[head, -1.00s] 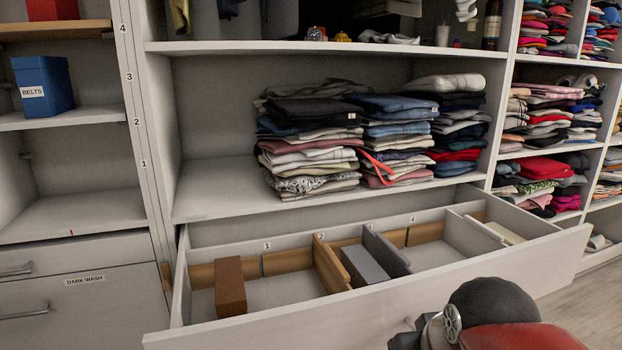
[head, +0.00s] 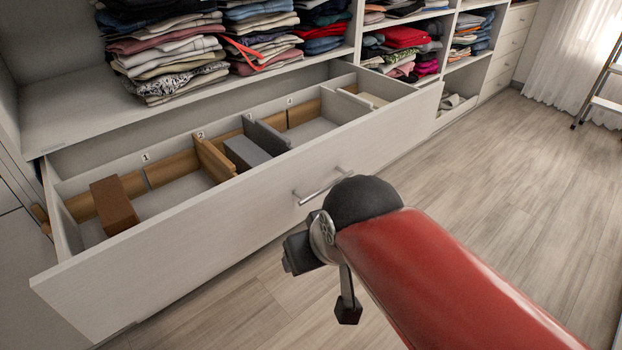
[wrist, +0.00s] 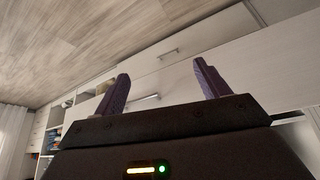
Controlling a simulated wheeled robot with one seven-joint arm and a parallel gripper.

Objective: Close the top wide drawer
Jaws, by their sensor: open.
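The top wide drawer (head: 215,222) is pulled far out below the clothes shelf, with its white front toward me. Its bar handle (head: 322,186) is near the middle of the front. Inside are numbered compartments with wooden and grey dividers, a brown block (head: 114,206) and a grey block (head: 246,152). My gripper is in front of the drawer and partly hidden behind my wrist in the head view. In the wrist view my gripper (wrist: 162,88) has its two fingers wide apart with nothing between them. Drawer fronts with handles (wrist: 169,53) show beyond the fingers. I see no contact with the drawer.
Folded clothes (head: 165,50) are stacked on the shelf above the drawer. Shoes (head: 450,102) sit in a low cubby at the right. A ladder (head: 600,90) and curtain (head: 570,50) stand at the far right. The wooden floor (head: 510,170) at the right is clear.

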